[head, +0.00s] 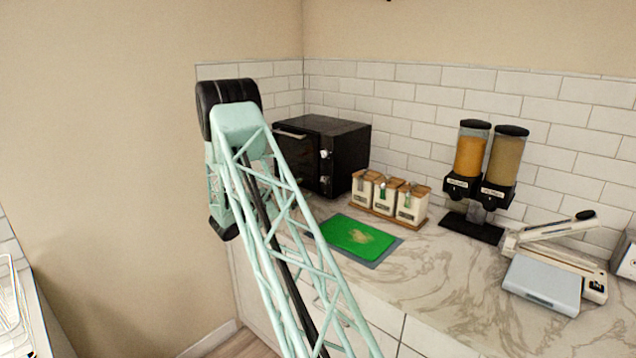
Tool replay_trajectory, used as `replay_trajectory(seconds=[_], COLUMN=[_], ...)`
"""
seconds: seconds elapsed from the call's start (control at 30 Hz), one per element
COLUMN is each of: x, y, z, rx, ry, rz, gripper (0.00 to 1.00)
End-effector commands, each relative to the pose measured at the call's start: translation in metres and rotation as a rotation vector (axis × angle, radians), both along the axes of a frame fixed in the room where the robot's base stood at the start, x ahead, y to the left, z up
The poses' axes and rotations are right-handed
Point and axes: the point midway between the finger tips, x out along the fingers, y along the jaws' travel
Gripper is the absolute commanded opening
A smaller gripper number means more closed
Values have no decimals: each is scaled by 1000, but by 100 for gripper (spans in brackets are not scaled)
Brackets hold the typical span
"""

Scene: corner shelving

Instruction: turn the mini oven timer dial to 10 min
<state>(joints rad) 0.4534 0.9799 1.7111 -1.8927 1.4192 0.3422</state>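The mini oven (345,146) is a black box at the back corner of the counter, with its front facing left. A light handle (291,134) runs along the top of its door. Two small silver dials, an upper one (325,154) and a lower one (325,181), sit one above the other on its front. Their markings and pointer positions are too small to read, and I cannot tell which is the timer. My pale green lattice arm crosses in front of the oven's left side and hides part of the door. My gripper does not show.
Several lidded canisters (411,203) stand on a wooden tray right of the oven. A green mat (355,235) lies in front. Two dispensers (487,165) and a flat grey device (543,283) stand farther right. Marble counter (440,260) between them is clear.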

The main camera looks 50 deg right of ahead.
Motion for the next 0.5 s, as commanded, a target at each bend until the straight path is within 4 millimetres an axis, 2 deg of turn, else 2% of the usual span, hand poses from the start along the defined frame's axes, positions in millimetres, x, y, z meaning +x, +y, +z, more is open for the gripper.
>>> replay_trajectory(seconds=[0.5], x=[2], y=[5], z=[0], rx=[53], ry=[534], rz=[0], gripper=[31])
